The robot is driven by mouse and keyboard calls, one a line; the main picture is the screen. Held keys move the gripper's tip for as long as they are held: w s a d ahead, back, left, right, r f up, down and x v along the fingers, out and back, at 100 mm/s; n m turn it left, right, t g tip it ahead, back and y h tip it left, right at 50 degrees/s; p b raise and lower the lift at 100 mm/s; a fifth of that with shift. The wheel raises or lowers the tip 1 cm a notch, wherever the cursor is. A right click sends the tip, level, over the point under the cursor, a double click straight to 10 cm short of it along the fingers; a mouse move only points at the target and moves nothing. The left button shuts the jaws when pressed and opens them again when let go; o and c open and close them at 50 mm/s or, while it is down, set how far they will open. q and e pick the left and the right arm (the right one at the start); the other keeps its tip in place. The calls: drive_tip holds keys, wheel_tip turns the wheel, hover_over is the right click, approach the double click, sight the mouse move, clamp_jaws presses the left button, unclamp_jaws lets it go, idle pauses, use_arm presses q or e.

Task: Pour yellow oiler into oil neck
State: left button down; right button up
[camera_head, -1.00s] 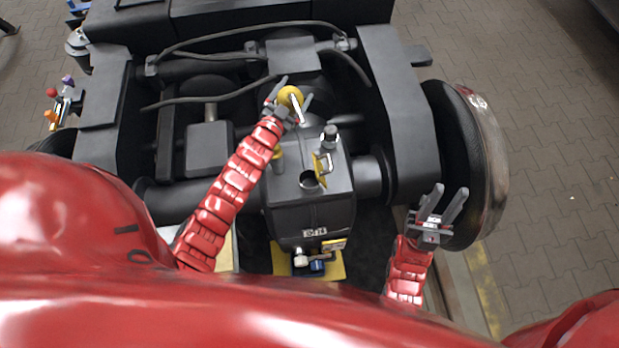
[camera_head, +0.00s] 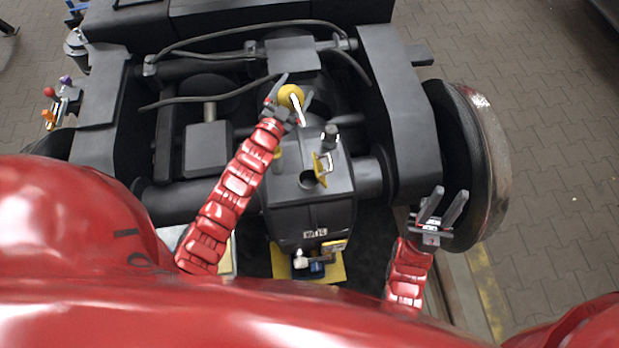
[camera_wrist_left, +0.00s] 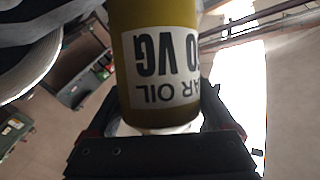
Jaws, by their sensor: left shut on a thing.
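My left gripper (camera_head: 289,107) is shut on the yellow oiler (camera_head: 290,95), held above the dark gearbox housing (camera_head: 310,215). In the left wrist view the oiler (camera_wrist_left: 165,65) fills the middle, its white label reading upside down. Its pale spout points down and right in the head view. The oil neck (camera_head: 308,180) is a dark round opening on top of the housing, beside a yellow flap (camera_head: 322,168). The oiler is apart from the neck, farther back. My right gripper (camera_head: 440,207) is open and empty near the wheel.
A dark cap or fitting (camera_head: 330,135) rises from the housing beside the neck. A yellow tray (camera_head: 335,273) with small items sits in front. The big wheel (camera_head: 480,165) is at right, and coloured handles (camera_head: 62,102) are at far left.

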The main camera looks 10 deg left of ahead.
use_arm(q)
drive_tip(key=shift+s+d+m+t+b, duration=0.15)
drive_tip(key=shift+m+t+b, duration=0.45)
drive_tip(key=shift+b, duration=0.95)
drive_tip(key=shift+m+h+b, duration=0.3)
drive_tip(key=shift+b, duration=0.15)
drive_tip(key=shift+s+d+f+m+t+h+b, duration=0.1)
drive_tip(key=shift+s+f+m+t+h+b, duration=0.15)
drive_tip(key=shift+m+t+b, duration=0.75)
idle(1.6)
drive_tip(key=shift+d+r+m+h+b, duration=0.1)
drive_tip(key=shift+r+m+h+b, duration=0.3)
drive_tip(key=shift+b, duration=0.85)
idle(2.2)
